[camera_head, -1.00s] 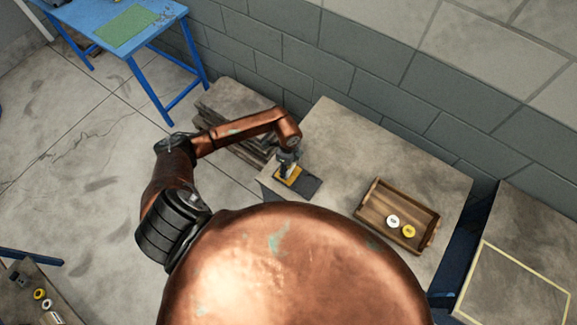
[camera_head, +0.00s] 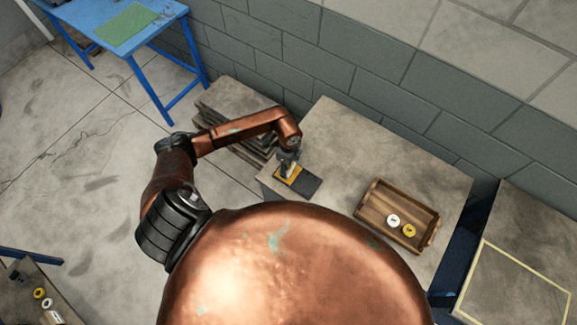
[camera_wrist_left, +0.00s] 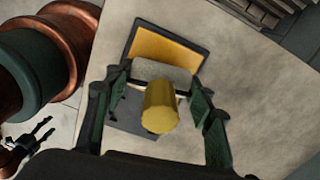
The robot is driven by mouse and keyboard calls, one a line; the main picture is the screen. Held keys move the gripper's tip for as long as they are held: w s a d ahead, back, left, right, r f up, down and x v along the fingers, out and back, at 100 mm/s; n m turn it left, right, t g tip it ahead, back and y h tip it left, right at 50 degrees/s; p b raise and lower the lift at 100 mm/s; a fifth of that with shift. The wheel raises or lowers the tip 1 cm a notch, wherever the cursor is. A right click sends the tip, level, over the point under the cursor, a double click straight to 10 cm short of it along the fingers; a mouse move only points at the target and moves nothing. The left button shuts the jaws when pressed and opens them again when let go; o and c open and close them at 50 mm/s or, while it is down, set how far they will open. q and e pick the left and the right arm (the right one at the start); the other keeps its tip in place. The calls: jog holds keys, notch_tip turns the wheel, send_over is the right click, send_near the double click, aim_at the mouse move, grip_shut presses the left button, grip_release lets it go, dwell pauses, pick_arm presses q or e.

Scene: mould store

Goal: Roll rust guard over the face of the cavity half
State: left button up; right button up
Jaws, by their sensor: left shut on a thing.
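The cavity half lies on the bench as a flat dark block (camera_head: 309,187) whose face is partly orange-yellow. In the left wrist view its far part is orange-yellow inside a dark rim (camera_wrist_left: 204,58); the nearer part is dark grey. My left gripper (camera_head: 287,161) is over the block. In the left wrist view my left gripper (camera_wrist_left: 160,96) is shut on the yellow handle (camera_wrist_left: 160,112) of a roller. The grey roller sleeve (camera_wrist_left: 162,74) lies across the face, apparently touching it. A black claw-like shape (camera_wrist_left: 28,142) at lower left may be my right gripper; its opening is unclear.
A wooden tray (camera_head: 374,211) with a white and a yellow round item stands right of the block. Stacked slabs (camera_head: 240,100) lie left of the bench, and a block wall (camera_head: 350,70) runs behind. The bench top (camera_head: 370,145) between block and tray is clear.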

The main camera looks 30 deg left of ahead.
pick_arm(q)
jog(key=shift+f, duration=0.35)
jog(key=shift+s+f, duration=0.1)
dwell(1.2)
jog(key=shift+r+p, duration=0.7)
jog(key=shift+r, duration=0.25)
notch_tip(320, 180, up, 5)
jog(key=p, duration=0.4)
jog(key=shift+r, duration=0.15)
